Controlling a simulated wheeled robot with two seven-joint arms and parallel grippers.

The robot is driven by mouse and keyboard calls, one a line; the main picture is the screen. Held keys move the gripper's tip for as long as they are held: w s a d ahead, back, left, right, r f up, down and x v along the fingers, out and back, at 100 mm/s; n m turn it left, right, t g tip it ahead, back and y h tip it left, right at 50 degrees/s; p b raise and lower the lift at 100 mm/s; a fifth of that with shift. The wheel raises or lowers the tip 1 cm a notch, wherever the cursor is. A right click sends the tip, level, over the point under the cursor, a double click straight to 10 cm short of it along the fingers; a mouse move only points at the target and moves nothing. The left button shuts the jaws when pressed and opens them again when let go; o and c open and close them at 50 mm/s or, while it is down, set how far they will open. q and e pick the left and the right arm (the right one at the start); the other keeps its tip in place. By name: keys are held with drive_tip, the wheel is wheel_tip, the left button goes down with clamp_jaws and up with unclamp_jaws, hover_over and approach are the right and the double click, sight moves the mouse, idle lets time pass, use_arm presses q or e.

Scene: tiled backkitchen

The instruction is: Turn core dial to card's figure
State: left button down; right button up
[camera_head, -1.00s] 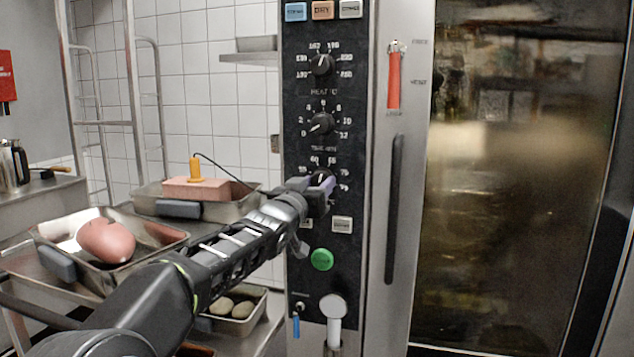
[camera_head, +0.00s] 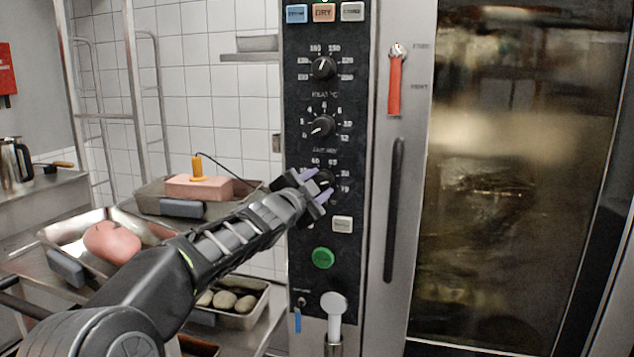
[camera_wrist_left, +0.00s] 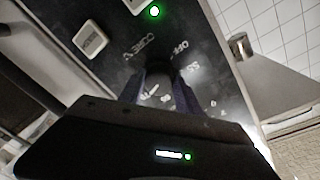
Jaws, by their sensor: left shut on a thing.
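The core dial (camera_head: 326,179) is the lowest of the black dials on the oven's dark control panel (camera_head: 296,240). My left gripper (camera_head: 318,185) is at it, shut on the dial with its purple-grey fingertips on either side. The fingers hide much of the dial, and its pointer reading cannot be told. The wrist view shows the dial (camera_wrist_left: 186,97) between the fingers, with blurred printed marks around it. No card with a readable figure shows. My right gripper is not in view.
Above are a timer dial (camera_head: 321,126) and a heat dial (camera_head: 323,68). Below are a pale button (camera_head: 342,224), a green button (camera_head: 323,258) and a white-handled spray (camera_head: 334,304). An orange-handled probe (camera_head: 197,168) stands in a pink block, its cable running toward the panel.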

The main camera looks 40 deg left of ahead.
use_arm(q)
drive_tip(key=m, duration=0.3)
drive_tip(key=shift+d+r+m, duration=0.1)
drive_tip(key=shift+r+m, duration=0.15)
drive_tip(key=shift+m, duration=0.05)
drive_tip(key=m+g, duration=0.1)
drive_tip(key=m, duration=0.3)
idle(0.4)
drive_tip(key=c, duration=0.9)
unclamp_jaws()
drive_tip(key=shift+w+f, duration=0.1)
drive_tip(key=shift+f, duration=0.05)
drive_tip(key=shift+o, duration=0.2)
drive_tip(key=v, duration=0.7)
drive_tip(key=shift+s+d, duration=0.2)
drive_tip(key=shift+s, duration=0.15)
